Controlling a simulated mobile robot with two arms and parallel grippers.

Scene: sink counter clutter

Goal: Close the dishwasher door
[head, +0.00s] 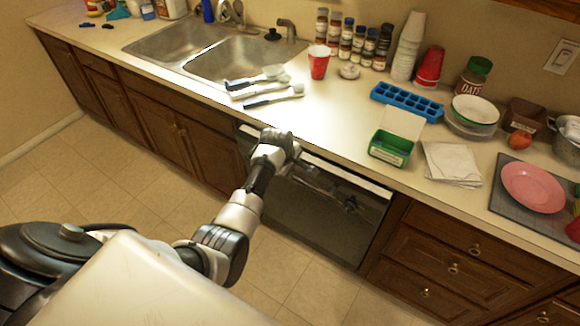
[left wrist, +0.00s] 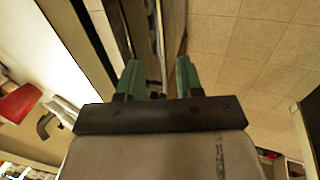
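The dishwasher (head: 320,225) is set under the counter, with a dark glossy front and a pale strip along its top. Its door looks upright, shut or nearly shut; any small gap is too fine to tell. My left arm reaches up to the door's top edge, and its wrist covers the upper left part. In the left wrist view my left gripper (left wrist: 158,78) has two green fingers apart, close to the dishwasher's edge (left wrist: 150,25). I see nothing clearly held between them. In the head view its fingers are hard to make out against the dark front. My right gripper is not in view.
The counter (head: 310,130) overhangs the cabinets. White-handled utensils (head: 265,90), a red cup (head: 319,62), a green box (head: 390,147) and a blue ice tray (head: 407,100) lie on it. Drawers (head: 455,255) stand right of the dishwasher. The tiled floor (head: 310,285) in front is clear.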

